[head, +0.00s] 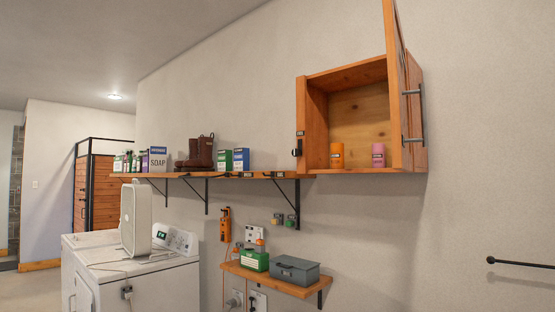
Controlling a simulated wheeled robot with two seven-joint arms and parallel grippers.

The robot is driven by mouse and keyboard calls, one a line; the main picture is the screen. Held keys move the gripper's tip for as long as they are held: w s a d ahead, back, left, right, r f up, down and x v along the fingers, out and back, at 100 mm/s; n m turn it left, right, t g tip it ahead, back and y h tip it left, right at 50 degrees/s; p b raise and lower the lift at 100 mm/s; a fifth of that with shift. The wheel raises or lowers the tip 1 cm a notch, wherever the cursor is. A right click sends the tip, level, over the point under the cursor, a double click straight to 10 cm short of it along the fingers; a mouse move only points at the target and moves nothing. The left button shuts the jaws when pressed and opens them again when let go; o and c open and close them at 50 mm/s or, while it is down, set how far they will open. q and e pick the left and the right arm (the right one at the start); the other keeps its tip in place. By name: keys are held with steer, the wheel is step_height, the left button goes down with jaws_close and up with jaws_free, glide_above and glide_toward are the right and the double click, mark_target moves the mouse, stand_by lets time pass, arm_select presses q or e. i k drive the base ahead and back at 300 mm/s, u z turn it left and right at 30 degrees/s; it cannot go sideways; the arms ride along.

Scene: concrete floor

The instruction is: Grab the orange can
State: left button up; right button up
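An orange can (337,155) stands upright inside an open wooden wall cabinet (313,131), left of the middle of its floor. A pink can (378,155) stands upright to its right in the same cabinet, with a gap between them. The cabinet door (408,95) on the right side is swung open and seen nearly edge-on. Neither of my grippers is in the head view.
A long wooden shelf (230,175) left of the cabinet holds boots (200,152) and boxes. Below, a small shelf (282,282) carries a grey box (295,270) and a green box (254,260). A washing machine (140,280) stands at lower left. The wall right of the cabinet is mostly bare.

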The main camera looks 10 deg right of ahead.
mark_target(338, 148)
steer(key=u, duration=0.75)
steer(key=i, duration=1.9)
steer(key=z, duration=0.55)
steer(key=i, duration=1.15)
steer(key=z, duration=1.2)
